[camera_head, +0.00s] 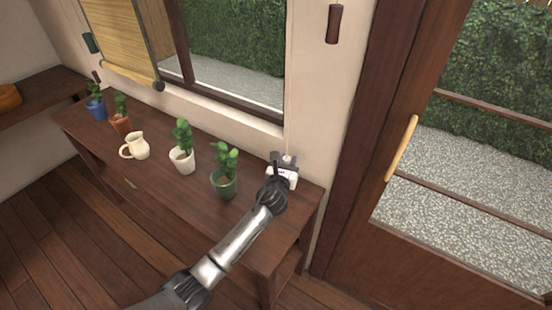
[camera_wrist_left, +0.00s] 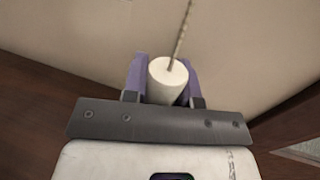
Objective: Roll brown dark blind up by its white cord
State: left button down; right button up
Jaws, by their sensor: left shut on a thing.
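My left gripper (camera_head: 287,161) is at the wall above the right end of the wooden table. It is shut on a white cylindrical cord pull (camera_wrist_left: 167,82), which sits between its purple fingers in the left wrist view. A thin cord (camera_wrist_left: 182,34) rises from the top of the pull, close to the wall. In the head view the pull is small and mostly hidden by the gripper. No dark brown blind can be made out. A tan slatted blind (camera_head: 113,38) hangs over the left of the window. My right gripper is not in view.
The table (camera_head: 150,185) holds several potted plants, with the green pot (camera_head: 223,186) nearest my arm, and a cream jug (camera_head: 136,146). A door with a handle (camera_head: 402,148) stands right.

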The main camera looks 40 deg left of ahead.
pick_arm(q)
jog(key=shift+f, duration=0.6)
jog(key=shift+a, duration=0.1)
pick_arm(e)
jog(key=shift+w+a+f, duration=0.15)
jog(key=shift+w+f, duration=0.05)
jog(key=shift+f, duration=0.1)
pick_arm(q)
jog(key=c, duration=1.2)
grip_release()
jog(key=shift+c, duration=0.2)
jog(key=o, duration=0.3)
jog(key=shift+r, duration=0.15)
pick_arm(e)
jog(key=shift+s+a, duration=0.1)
pick_arm(q)
jog(key=shift+o, duration=0.2)
jog(key=p+v, duration=0.3)
jog(key=v, duration=0.9)
jog(key=shift+s+p, duration=0.2)
jog(key=shift+p, duration=0.2)
jog(key=shift+s+d, duration=0.35)
jog(key=shift+s, duration=0.3)
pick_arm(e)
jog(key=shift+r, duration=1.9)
